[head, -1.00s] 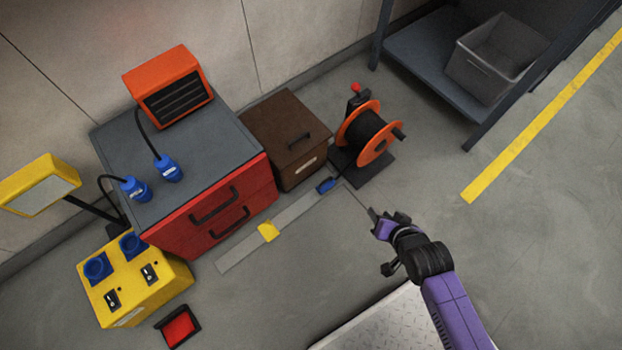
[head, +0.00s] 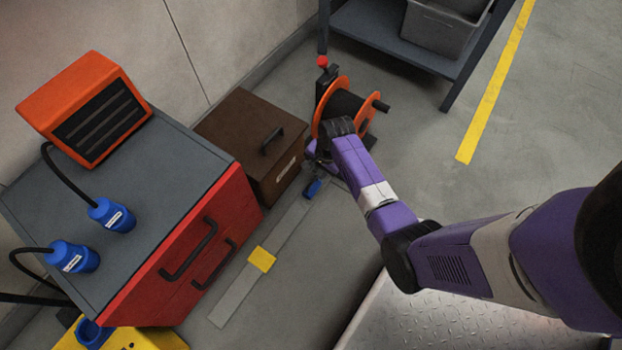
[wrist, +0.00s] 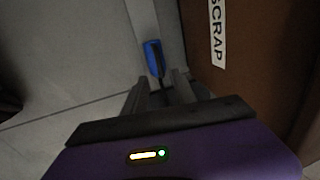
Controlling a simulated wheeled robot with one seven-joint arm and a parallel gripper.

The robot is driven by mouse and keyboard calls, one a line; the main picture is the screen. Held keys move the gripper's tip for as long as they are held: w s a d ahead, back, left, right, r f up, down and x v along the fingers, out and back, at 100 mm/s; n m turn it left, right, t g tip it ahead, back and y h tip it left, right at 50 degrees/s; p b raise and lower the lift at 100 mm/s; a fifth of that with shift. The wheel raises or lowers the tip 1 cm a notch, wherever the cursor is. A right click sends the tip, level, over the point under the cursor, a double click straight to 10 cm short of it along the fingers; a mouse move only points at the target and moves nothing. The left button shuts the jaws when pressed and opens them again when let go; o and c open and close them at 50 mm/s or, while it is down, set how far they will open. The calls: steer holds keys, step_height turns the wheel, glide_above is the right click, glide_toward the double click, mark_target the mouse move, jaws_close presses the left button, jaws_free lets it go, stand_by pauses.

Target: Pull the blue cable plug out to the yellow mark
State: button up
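The blue cable plug (head: 313,188) lies at the far end of a pale floor strip (head: 232,304), beside the cable reel (head: 345,104). The yellow mark (head: 261,260) is farther down this strip, towards the red cabinet's near end. My gripper (head: 316,158) is low by the reel and close to the plug; my arm partly hides its fingers. In the wrist view the fingers (wrist: 160,84) stand apart. The plug (wrist: 153,58) shows just beyond the fingertips, with its dark end reaching towards the gap. I see no grip on it.
A brown scrap box (head: 250,138) stands close to the plug. The red cabinet (head: 190,262) borders the strip and carries an orange heater (head: 88,105) and two other blue plugs (head: 112,215). Floor right of the strip is partly clear, with a metal plate (head: 440,320) nearer me.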

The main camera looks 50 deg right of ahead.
mark_target(314, 180)
steer(key=f+b, duration=0.2)
steer(key=f, duration=0.1)
steer(key=w+f+b, duration=0.1)
steer(key=f, duration=0.2)
steer(key=shift+w+b, duration=0.1)
steer(key=shift+b, duration=0.25)
steer(key=shift+c, duration=0.2)
jaws_close()
stand_by(0.9)
